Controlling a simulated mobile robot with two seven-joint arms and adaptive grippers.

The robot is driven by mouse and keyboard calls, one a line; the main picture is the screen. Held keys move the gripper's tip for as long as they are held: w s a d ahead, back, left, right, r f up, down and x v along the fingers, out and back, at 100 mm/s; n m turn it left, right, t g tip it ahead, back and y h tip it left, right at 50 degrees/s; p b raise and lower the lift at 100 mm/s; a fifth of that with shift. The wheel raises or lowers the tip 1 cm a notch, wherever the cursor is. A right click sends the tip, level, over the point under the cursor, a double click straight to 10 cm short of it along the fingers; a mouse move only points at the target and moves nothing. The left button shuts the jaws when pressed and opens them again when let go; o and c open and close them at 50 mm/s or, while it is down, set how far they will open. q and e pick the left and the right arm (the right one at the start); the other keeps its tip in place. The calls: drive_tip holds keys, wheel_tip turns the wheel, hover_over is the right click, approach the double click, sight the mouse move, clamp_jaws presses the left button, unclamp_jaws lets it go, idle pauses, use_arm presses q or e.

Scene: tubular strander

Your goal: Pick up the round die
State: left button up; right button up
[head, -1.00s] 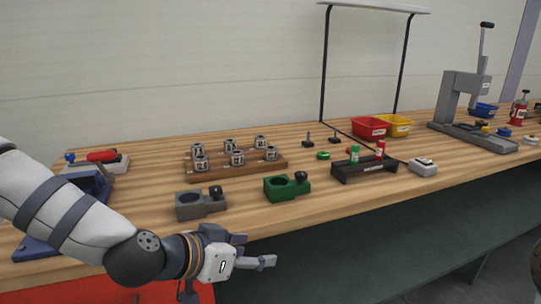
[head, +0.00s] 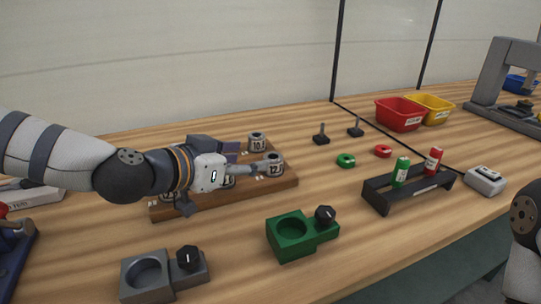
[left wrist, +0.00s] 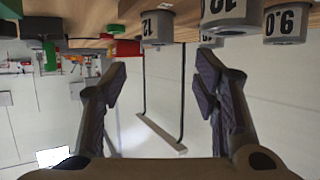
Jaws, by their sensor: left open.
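Several grey cylindrical dies with white number labels stand on a wooden rack (head: 215,198); all look round from the side. The die marked 12 (head: 274,163) is at the rack's front right and the die marked 10 (head: 257,142) is behind it. My left gripper (head: 250,159) is open and empty above the rack, its fingers pointing right, with the tips close to die 12. Gripper and arm hide most of the other dies. In the left wrist view, which is upside down, die 12 (left wrist: 157,27) shows beyond and between the open fingers (left wrist: 162,72). A die marked 9.0 (left wrist: 287,22) stands to its right.
A green holder (head: 290,236) and a grey holder (head: 146,275) with black knobs stand in front of the rack. To the right are a green ring (head: 346,160), a red ring (head: 383,151) and a black stand (head: 408,189) with two bottles. Red (head: 399,114) and yellow (head: 432,107) bins stand behind.

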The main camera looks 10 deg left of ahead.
sight(276, 155)
use_arm(q)
drive_tip(key=w+d+f, duration=0.1)
drive_tip(key=w+d+f+b, duration=0.1)
drive_tip(key=w+f, duration=0.1)
drive_tip(key=x, duration=0.4)
drive_tip(key=r+b+x, duration=0.1)
drive_tip(key=x, duration=0.1)
drive_tip(key=shift+w+f, duration=0.1)
drive_tip(key=shift+w, duration=0.1)
drive_tip(key=shift+w+r, duration=0.1)
drive_tip(key=shift+r, duration=0.1)
clamp_jaws()
use_arm(e)
drive_tip(key=shift+g, duration=0.7)
drive_tip(key=s+f, duration=0.1)
drive_tip(key=s, duration=0.1)
drive_tip(key=s+f, duration=0.1)
drive_tip(key=f, duration=0.1)
drive_tip(key=shift+s+d+f, duration=0.1)
drive_tip(key=shift+s+f, duration=0.05)
drive_tip(key=shift+s, duration=0.2)
